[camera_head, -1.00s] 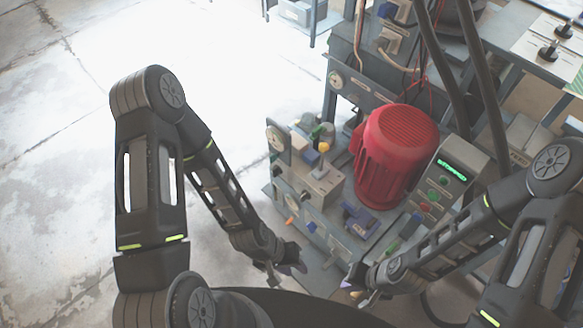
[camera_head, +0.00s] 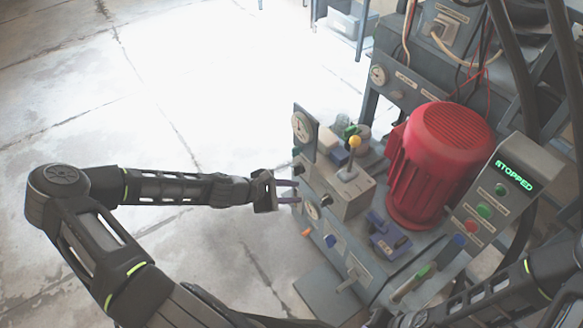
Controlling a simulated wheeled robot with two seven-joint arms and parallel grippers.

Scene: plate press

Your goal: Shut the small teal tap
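My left gripper (camera_head: 290,191) reaches in from the left. Its two fingers are apart with an empty gap between them, pointing at the left side of the press bench, close to a grey box (camera_head: 347,192) with a yellow-knobbed lever (camera_head: 354,143). Small green parts (camera_head: 351,131) sit behind the lever, partly hidden. An orange handle (camera_head: 307,232) and a blue handle (camera_head: 330,241) show on the bench's front. My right gripper is low at the bottom edge, dark and partly cut off; its fingers are unclear.
A red motor (camera_head: 440,160) stands mid-bench. Right of it is a panel with a green "STOPPED" display (camera_head: 514,175) and buttons. A gauge (camera_head: 301,127) stands at the bench's left corner. A blue clamp-like part (camera_head: 389,236) lies before the motor. Open floor is at left.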

